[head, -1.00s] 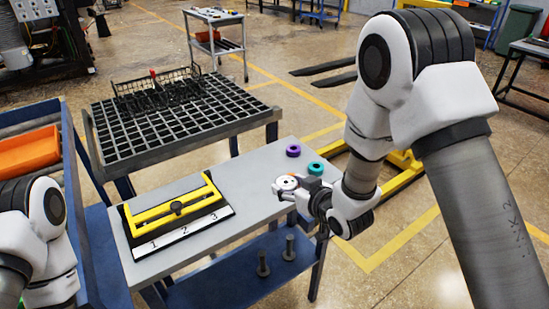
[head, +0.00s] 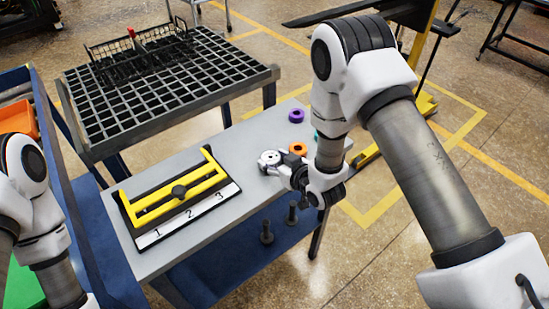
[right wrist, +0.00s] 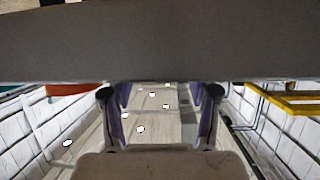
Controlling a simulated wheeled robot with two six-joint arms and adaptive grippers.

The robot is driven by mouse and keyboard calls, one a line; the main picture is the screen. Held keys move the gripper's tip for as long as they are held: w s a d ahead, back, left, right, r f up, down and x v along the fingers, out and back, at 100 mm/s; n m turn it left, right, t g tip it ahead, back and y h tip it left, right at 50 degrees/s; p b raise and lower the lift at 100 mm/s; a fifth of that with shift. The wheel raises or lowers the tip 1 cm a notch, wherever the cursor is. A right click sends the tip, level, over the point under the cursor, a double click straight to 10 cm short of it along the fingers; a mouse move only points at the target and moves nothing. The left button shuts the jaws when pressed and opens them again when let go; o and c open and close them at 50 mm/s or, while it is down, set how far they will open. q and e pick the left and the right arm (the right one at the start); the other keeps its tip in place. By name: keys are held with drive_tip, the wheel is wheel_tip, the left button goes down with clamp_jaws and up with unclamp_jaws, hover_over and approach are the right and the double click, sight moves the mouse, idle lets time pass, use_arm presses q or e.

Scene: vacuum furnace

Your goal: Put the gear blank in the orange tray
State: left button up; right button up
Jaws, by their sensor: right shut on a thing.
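The gear blank (head: 270,158) is a small silver-grey disc with a hole, above the right part of the grey table. My right gripper (head: 274,168) is shut on it. In the right wrist view the two fingers of my right gripper (right wrist: 160,95) stand apart below a wide grey band (right wrist: 160,40), which looks like the held blank close up. The orange tray (head: 24,118) shows partly on the blue cart at the left, cut by the frame edge and partly behind my left arm. My left gripper is out of frame.
An orange ring (head: 298,148) and a purple ring (head: 296,116) lie on the table; a teal ring (head: 317,134) is mostly behind my right arm. A yellow-barred fixture (head: 180,192) marked 1, 2, 3 stands left. Behind it is a black grid-topped cart (head: 168,90). A green bin (head: 20,285) shows lower left.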

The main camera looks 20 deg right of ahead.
drive_tip(key=shift+s+d+r, duration=0.15)
drive_tip(key=shift+s, duration=0.1)
drive_tip(key=shift+f, duration=0.2)
drive_tip(key=o, duration=1.2)
drive_tip(key=shift+w, duration=0.15)
